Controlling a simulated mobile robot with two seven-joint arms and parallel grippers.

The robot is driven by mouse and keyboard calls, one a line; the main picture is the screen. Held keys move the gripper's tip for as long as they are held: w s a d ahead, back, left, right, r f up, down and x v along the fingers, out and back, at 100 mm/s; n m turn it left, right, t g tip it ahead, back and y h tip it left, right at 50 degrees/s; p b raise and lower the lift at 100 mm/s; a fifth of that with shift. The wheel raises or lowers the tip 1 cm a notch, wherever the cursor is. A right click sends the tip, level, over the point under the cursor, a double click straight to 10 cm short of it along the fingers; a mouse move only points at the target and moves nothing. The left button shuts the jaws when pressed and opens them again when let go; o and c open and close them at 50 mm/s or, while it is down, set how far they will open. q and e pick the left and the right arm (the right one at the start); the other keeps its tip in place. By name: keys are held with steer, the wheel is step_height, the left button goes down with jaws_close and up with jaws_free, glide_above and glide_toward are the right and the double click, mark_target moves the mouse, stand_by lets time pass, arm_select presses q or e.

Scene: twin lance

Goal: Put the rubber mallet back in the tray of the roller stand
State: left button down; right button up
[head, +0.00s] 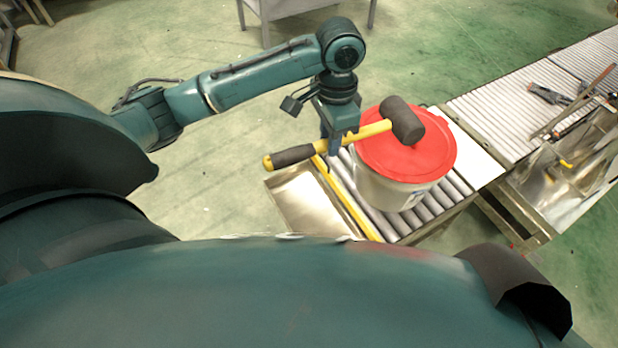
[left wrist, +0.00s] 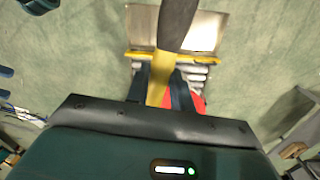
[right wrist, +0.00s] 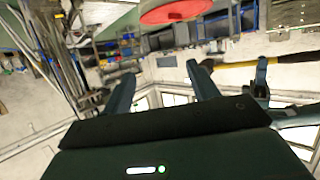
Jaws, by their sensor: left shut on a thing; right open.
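The rubber mallet has a dark head (head: 402,121), a yellow shaft and a black grip (head: 293,156). My left gripper (head: 338,146) is shut on the yellow shaft and holds the mallet in the air, its head over the red bucket lid. In the left wrist view the shaft (left wrist: 160,80) passes between the fingers (left wrist: 158,90). The mallet also shows in the right wrist view (right wrist: 290,58). The metal tray (head: 306,203) at the near end of the roller stand looks empty in its visible part. My right gripper (right wrist: 163,85) is open and empty.
A bucket with a red lid (head: 405,145) stands on the rollers (head: 425,215) beside the tray. A yellow bar (head: 345,199) runs between tray and rollers. A longer roller conveyor (head: 500,110) with tools lies to the right. Green floor is free left of the tray.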

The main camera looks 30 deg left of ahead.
arm_select(q)
steer(key=w+a+f+m+b, duration=0.1)
steer(key=f+m+b, duration=0.4)
steer(key=f, duration=0.9)
steer(key=w+a+f+m+b, duration=0.1)
steer(key=f+m+b, duration=0.4)
steer(key=f+b, duration=0.6)
steer(key=w+a+f+m+b, duration=0.2)
steer(key=f+m+b, duration=0.4)
steer(key=f, duration=1.1)
steer(key=shift+w+f+t+y+b, duration=0.1)
steer(key=shift+t+y+b, duration=0.2)
steer(key=shift+b, duration=0.75)
step_height(320, 180, down, 4)
steer(key=shift+r+b, duration=0.1)
steer(key=shift+b, duration=0.95)
steer(key=c, duration=1.2)
jaws_free()
steer(key=shift+c, duration=0.2)
arm_select(e)
steer(key=a+f+n+t+y, duration=0.3)
steer(key=f+n+t+y, duration=0.1)
steer(key=t+y, duration=0.1)
steer(key=shift+w+a+f+t+y, duration=0.3)
steer(key=shift+w+a+t+y, duration=0.1)
steer(key=shift+y, duration=0.5)
arm_select(q)
steer(key=shift+r, duration=0.1)
arm_select(e)
steer(key=shift+r, duration=0.1)
